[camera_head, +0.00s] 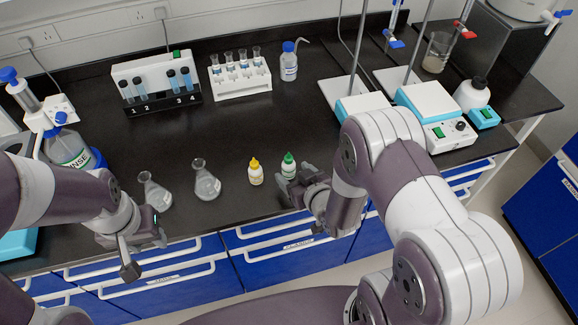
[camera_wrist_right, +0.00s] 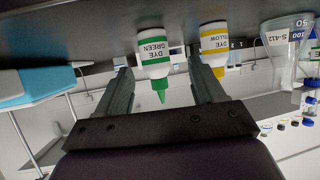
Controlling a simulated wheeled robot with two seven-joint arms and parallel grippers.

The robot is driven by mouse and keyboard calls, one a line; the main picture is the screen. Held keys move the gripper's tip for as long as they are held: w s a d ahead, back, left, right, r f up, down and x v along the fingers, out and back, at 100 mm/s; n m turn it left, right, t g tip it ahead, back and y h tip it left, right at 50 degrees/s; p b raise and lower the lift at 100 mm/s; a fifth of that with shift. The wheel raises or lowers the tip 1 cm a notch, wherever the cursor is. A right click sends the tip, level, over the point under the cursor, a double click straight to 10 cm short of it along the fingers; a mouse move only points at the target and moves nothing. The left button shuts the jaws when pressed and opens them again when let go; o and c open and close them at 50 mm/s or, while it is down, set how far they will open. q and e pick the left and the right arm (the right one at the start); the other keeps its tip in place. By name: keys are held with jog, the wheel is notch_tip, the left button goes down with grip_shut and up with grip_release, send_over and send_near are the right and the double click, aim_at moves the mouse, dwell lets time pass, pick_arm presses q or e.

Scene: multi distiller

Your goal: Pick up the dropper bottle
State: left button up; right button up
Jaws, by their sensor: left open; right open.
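A small white bottle with a green dropper cap (camera_head: 288,167) stands upright on the black bench; its label reads DYE GREEN in the right wrist view (camera_wrist_right: 153,45). A similar bottle with a yellow cap (camera_head: 255,173) stands just left of it and reads DYE YELLOW (camera_wrist_right: 214,40). My right gripper (camera_head: 297,191) is open at the bench's front edge, close to the green-capped bottle. In the wrist view, that bottle appears between the two fingers (camera_wrist_right: 163,85), with the yellow one beyond one finger. Finger contact cannot be told. My left gripper (camera_head: 146,252) is open and empty before the bench front.
Two glass flasks (camera_head: 206,183) (camera_head: 156,192) stand left of the bottles. Behind are a cuvette stand (camera_head: 150,75), a tube rack (camera_head: 240,82) and a wash bottle (camera_head: 289,65). Stirrer hotplates (camera_head: 430,105) stand at right. The bench middle behind the bottles is clear.

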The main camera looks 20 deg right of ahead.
aim_at(286, 164)
jog(key=x, duration=0.7)
jog(key=shift+w+d, duration=0.15)
jog(key=shift+d, duration=0.1)
jog(key=shift+r, duration=0.1)
jog(key=c, duration=0.8)
